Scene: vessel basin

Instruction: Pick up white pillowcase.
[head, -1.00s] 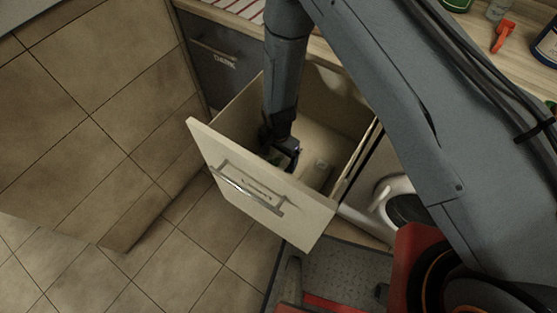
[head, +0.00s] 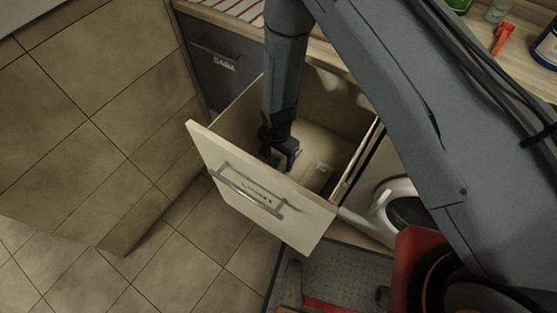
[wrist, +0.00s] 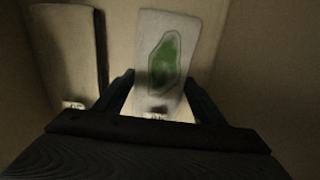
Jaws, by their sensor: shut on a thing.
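My gripper (head: 285,155) is inside the open drawer (head: 262,194), just behind its front panel. In the wrist view, my gripper (wrist: 158,100) is shut on a flat white cloth piece with a large green patch, which looks like the white pillowcase (wrist: 178,28). A small pale tag shows at its near end. Its far part reaches beyond the fingers.
Another pale flat piece with a tag (wrist: 66,50) lies to the left in the wrist view. A dark drawer marked "DARK" (head: 215,75) is behind. A white round-doored machine (head: 385,190) stands right of the drawer. Bottles and a red object (head: 503,38) stand on the counter.

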